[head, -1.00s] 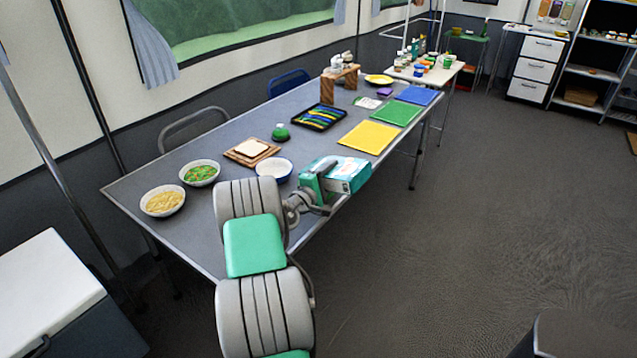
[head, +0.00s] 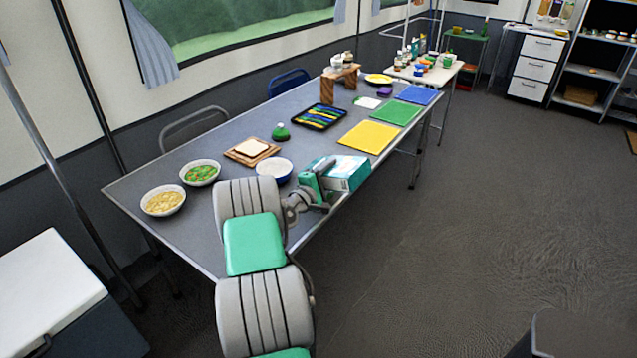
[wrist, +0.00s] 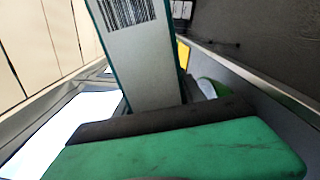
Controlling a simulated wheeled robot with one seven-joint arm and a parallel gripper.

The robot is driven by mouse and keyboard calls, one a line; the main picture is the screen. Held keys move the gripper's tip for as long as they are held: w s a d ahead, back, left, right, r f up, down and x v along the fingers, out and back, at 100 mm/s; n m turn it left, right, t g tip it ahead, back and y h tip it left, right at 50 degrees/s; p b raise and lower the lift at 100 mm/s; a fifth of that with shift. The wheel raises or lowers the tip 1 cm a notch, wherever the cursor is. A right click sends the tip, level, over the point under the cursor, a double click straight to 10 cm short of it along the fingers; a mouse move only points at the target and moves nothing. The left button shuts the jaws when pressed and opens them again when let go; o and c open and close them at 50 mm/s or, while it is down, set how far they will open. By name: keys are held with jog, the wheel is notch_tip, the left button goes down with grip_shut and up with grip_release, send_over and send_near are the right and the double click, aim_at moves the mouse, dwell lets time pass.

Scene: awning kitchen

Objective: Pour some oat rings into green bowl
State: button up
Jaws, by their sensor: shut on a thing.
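A teal and white carton (head: 350,173), which I take to be the oat rings box, is held over the table's front edge. My gripper (head: 322,182) is shut on it. In the wrist view the carton (wrist: 135,65) shows a pale side with a barcode, against the dark pad of a green finger.
A bowl of yellow food (head: 163,200) and a bowl of green and orange food (head: 201,173) stand at the table's left. A board with bread (head: 251,150), a green-topped item (head: 281,132) and a cutlery tray (head: 319,117) lie behind. Yellow (head: 369,136) and green mats lie right.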

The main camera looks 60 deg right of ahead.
jog(key=shift+w+r+n+p, duration=0.35)
jog(key=shift+n+p, duration=0.15)
jog(key=shift+n, duration=0.2)
dwell(1.3)
jog(key=shift+w+d+r+n+p, duration=0.1)
jog(key=shift+w+r+n+p, duration=0.1)
jog(key=shift+r+n+p, duration=0.3)
jog(key=shift+w+r+n+p, duration=0.15)
jog(key=shift+r+n+p, duration=0.15)
jog(key=shift+r+p, duration=0.3)
dwell(1.6)
